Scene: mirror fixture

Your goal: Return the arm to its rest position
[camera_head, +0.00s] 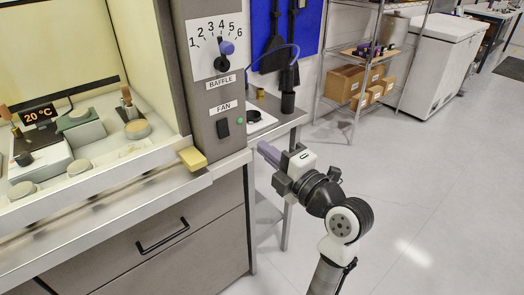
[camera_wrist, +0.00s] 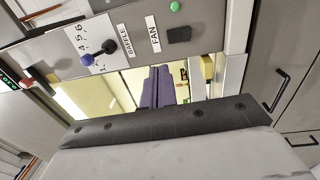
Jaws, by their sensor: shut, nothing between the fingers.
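My gripper (camera_head: 268,153) has purple fingers and is in the middle of the head view, in front of the fume hood's right side and level with its front ledge. It points left and away, and nothing is held in it. In the wrist view the purple fingers (camera_wrist: 157,87) are together, with no gap showing between them. My arm is bent and comes up from the bottom of the head view, over the grey floor.
The control panel has a blue-tipped baffle knob (camera_head: 226,48) and a black fan switch (camera_head: 223,128). A yellow block (camera_head: 193,158) is on the hood's ledge. A side table (camera_head: 285,122) stands behind my gripper. The floor (camera_head: 440,190) at right is clear.

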